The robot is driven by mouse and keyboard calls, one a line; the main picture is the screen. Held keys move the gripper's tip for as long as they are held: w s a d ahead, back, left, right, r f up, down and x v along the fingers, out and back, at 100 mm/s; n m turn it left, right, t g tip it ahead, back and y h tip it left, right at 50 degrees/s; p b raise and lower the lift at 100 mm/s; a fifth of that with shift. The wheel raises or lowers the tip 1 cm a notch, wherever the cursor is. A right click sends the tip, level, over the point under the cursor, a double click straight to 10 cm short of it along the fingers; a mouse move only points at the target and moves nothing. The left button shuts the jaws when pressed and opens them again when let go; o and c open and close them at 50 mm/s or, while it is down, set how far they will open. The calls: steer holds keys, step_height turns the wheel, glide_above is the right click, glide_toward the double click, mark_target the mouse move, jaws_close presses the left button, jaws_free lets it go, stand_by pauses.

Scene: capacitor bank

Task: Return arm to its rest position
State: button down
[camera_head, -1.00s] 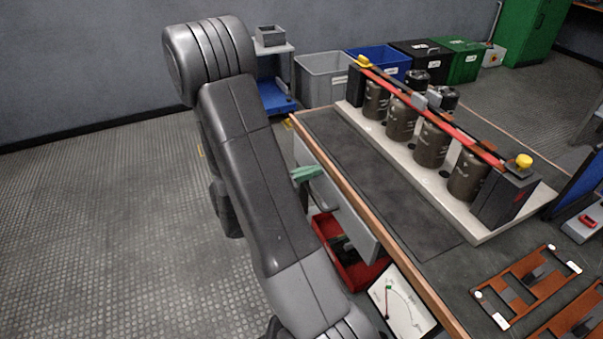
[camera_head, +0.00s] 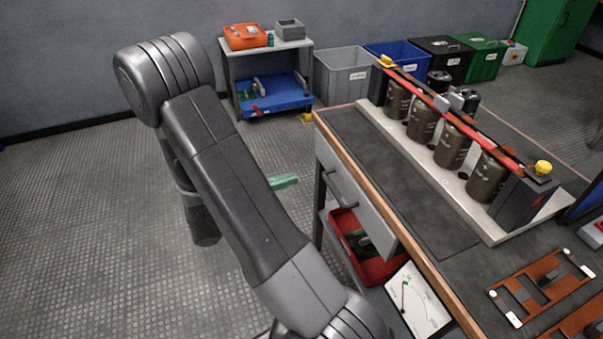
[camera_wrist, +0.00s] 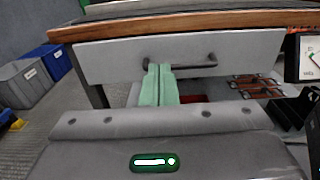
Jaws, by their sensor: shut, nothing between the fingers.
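My arm crosses the left and middle of the head view. My gripper's pale green fingers (camera_head: 283,182) poke out past the arm, left of the workbench and clear of it. In the wrist view the green fingers (camera_wrist: 160,86) are together, with nothing between them. They point toward the grey drawer front (camera_wrist: 110,60) and overlap its dark handle (camera_wrist: 200,65) in the picture. In the head view the drawer front (camera_head: 365,208) and handle (camera_head: 338,190) stand apart from the fingers, to their right.
The workbench (camera_head: 400,190) carries the capacitor bank (camera_head: 452,145). Below are a red bin (camera_head: 375,268) and a dial panel (camera_head: 420,300). A cart (camera_head: 233,75) with an orange box and several bins, including a grey one (camera_head: 341,76), stand behind. The floor at left is clear.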

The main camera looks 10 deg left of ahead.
mark_target(342, 166)
steer(key=shift+v, duration=0.9)
steer(key=b+x, duration=0.2)
steer(key=x, duration=1.2)
steer(key=shift+s, duration=0.1)
